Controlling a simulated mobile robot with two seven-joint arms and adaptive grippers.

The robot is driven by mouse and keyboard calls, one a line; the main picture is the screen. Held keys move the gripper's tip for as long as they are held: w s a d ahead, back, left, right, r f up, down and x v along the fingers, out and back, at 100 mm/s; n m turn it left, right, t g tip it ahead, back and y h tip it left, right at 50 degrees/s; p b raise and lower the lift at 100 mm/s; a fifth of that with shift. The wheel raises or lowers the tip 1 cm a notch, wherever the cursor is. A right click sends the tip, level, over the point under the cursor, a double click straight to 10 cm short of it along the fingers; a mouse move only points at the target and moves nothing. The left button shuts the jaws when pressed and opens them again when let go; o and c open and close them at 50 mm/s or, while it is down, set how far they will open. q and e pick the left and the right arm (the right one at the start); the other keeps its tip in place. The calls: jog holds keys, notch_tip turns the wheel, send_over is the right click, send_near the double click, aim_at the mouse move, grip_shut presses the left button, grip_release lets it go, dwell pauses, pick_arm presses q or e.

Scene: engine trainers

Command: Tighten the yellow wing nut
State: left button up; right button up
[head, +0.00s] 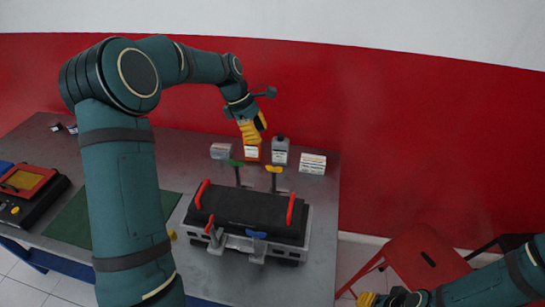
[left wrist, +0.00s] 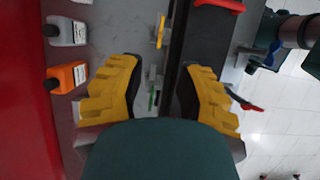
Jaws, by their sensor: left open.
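The yellow wing nut (head: 273,169) sits on a post at the back edge of the black-topped engine trainer (head: 250,212). It also shows in the left wrist view (left wrist: 161,32), ahead of the fingertips. My left gripper (head: 251,133) hangs above and behind the trainer, a little left of the yellow nut. In the left wrist view my left gripper (left wrist: 160,66) is open, with nothing between its yellow fingers. A green wing nut (head: 236,163) stands left of the yellow one, and a blue wing nut (head: 257,235) is on the trainer's front. My right gripper (head: 368,299) is partly visible at the bottom.
Red handles (head: 290,208) rise from the trainer. Behind it stand an orange bottle (head: 252,154), a grey bottle (head: 280,151) and white boxes (head: 312,163). A green mat (head: 72,222) and a red-and-black case (head: 30,188) lie left. A red chair (head: 425,260) is at right.

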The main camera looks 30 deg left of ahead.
pick_arm(q)
jog(key=x, duration=1.3)
jog(key=shift+d+f, duration=0.25)
jog(key=shift+s, duration=0.1)
grip_shut()
